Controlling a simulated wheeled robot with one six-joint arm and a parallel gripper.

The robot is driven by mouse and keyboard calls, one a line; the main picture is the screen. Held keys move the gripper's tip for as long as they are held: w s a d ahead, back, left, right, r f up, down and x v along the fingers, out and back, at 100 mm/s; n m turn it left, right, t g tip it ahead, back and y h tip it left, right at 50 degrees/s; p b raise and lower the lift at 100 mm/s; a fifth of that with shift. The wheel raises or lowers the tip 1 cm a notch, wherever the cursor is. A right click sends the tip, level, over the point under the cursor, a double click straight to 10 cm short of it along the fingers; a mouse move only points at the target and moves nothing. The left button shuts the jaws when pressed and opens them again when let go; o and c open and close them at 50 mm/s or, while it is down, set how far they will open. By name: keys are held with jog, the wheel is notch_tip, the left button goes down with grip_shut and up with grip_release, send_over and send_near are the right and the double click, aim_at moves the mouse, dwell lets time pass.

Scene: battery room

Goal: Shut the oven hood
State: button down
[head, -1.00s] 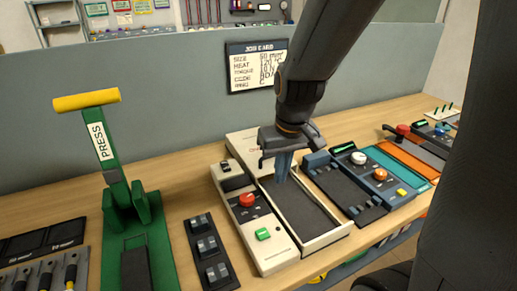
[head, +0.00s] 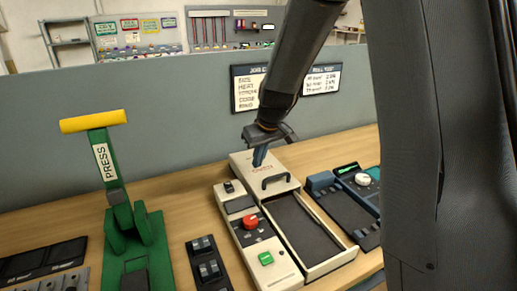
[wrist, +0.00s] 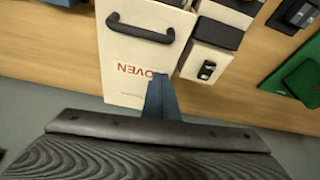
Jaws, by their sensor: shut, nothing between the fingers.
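The oven hood (head: 244,162) is a cream panel with red OVEN lettering and a black bar handle (head: 275,182). It sits at the back of the oven, and the oven's dark bed (head: 306,228) in front of it lies uncovered. My gripper (head: 259,158) is shut and empty, pointing down over the rear part of the hood, behind the handle. In the wrist view the hood (wrist: 118,70) and handle (wrist: 140,28) show, with my closed fingers (wrist: 160,98) beside the lettering. I cannot tell whether the fingertips touch the hood.
A control strip with a red knob (head: 250,221) and green button (head: 266,258) runs along the oven's left. Further left stand a switch block (head: 208,264) and a green press (head: 135,225) with a yellow handle. A dial unit (head: 350,198) stands right. A grey partition (head: 180,110) rises behind.

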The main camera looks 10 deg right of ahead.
jog(key=shift+x, duration=0.8)
jog(key=s, duration=0.1)
jog(key=s+p, duration=0.1)
jog(key=shift+s+d, duration=0.3)
jog(key=shift+d, duration=0.1)
jog(key=shift+s+d+f+p, duration=0.1)
jog(key=shift+s+p, duration=0.05)
jog(key=shift+s, duration=0.2)
jog(key=shift+s+d+f+p, duration=0.1)
jog(key=shift+s+f+p, duration=0.05)
jog(key=shift+s, duration=0.15)
